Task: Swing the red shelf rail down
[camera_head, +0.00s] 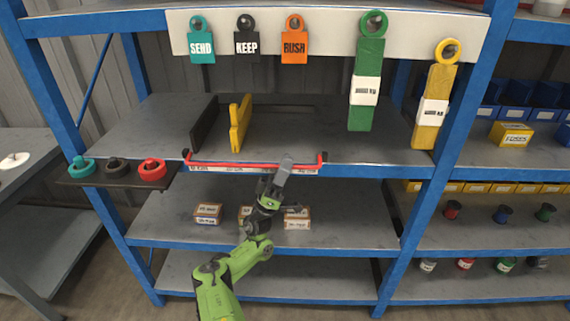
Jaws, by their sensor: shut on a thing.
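The grey gripper body partly hides the rail there. My green arm reaches up to it from below.
A yellow upright piece (239,123) stands on the shelf (330,147) behind the rail. Green (366,75) and yellow (434,105) tagged pieces hang at right. A side ledge (120,175) holds coloured rings. Small boxes (207,213) sit on the shelf below, behind my arm.

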